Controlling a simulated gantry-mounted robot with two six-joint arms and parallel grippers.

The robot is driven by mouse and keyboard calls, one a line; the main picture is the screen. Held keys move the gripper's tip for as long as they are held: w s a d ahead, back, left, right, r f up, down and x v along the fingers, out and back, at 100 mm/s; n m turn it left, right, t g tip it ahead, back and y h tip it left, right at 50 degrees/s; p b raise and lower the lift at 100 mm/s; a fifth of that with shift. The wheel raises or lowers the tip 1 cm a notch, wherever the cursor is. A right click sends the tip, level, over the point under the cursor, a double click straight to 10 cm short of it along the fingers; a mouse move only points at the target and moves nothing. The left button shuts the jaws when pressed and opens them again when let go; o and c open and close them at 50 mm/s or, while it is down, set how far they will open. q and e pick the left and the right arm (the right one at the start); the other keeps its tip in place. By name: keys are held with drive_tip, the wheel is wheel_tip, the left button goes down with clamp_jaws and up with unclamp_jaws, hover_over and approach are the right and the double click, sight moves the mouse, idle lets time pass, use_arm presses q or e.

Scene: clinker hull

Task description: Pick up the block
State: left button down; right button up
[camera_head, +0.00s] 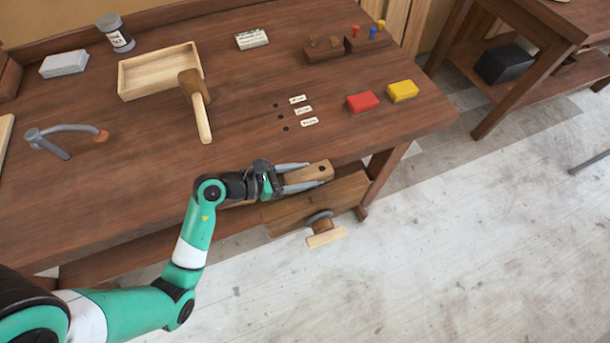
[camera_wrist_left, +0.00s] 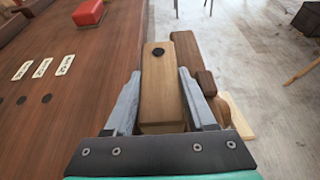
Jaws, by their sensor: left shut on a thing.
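A tan wooden block (camera_head: 316,173) with a dark round spot near one end is at the front edge of the bench, over the wooden vise (camera_head: 305,208). My left gripper (camera_head: 295,178) is shut on the block, with one finger along each side. In the left wrist view the block (camera_wrist_left: 161,90) lies between the two grey fingers (camera_wrist_left: 160,95) and points away from me. I cannot tell whether it touches the vise or bench under it. My right gripper is in neither view.
On the bench (camera_head: 240,130) are a mallet (camera_head: 196,105), an open wooden tray (camera_head: 160,72), a clamp (camera_head: 65,135), a red block (camera_head: 362,102) and a yellow block (camera_head: 402,91). Small labels lie beside dark holes. Open floor is at the right.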

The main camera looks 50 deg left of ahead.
use_arm(q)
wheel_tip(320, 180, up, 8)
drive_tip(key=p, duration=0.3)
drive_tip(key=shift+f+p, duration=0.25)
drive_tip(key=shift+p, duration=0.15)
drive_tip(key=s+a, duration=0.3)
drive_tip(key=s, duration=0.5)
drive_tip(key=s+a, duration=0.2)
drive_tip(key=s, duration=0.7)
drive_tip(key=shift+a+f+p, duration=0.3)
drive_tip(key=shift+a+p, duration=0.1)
drive_tip(key=shift+p, duration=0.05)
